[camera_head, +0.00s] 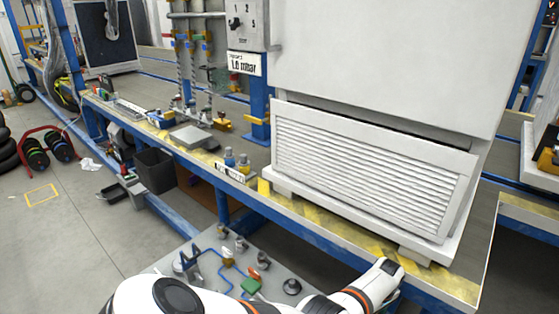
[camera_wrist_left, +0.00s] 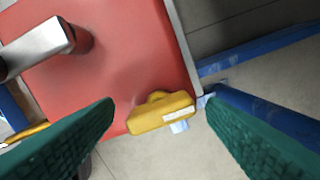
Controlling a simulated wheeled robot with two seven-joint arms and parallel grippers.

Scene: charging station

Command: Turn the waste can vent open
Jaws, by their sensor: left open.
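In the left wrist view, a red flat-sided body (camera_wrist_left: 110,62) fills the upper left; it looks like the waste can. A yellow handle-like piece (camera_wrist_left: 160,113) with a white label sits at its lower edge, apparently the vent. My left gripper (camera_wrist_left: 160,102) is open, with green fingers on either side of the yellow piece and visible gaps. I cannot tell how deep the piece lies between them. In the head view, my white arm crosses the bottom; its gripper is not visible there. My right gripper is not in view.
A light grey metal part (camera_wrist_left: 38,46) juts over the red body. A blue tube (camera_wrist_left: 265,125) runs behind the right finger. In the head view, a blue-framed bench carries a large white cabinet with a louvred panel (camera_head: 365,165). A black bin (camera_head: 155,170) stands at left.

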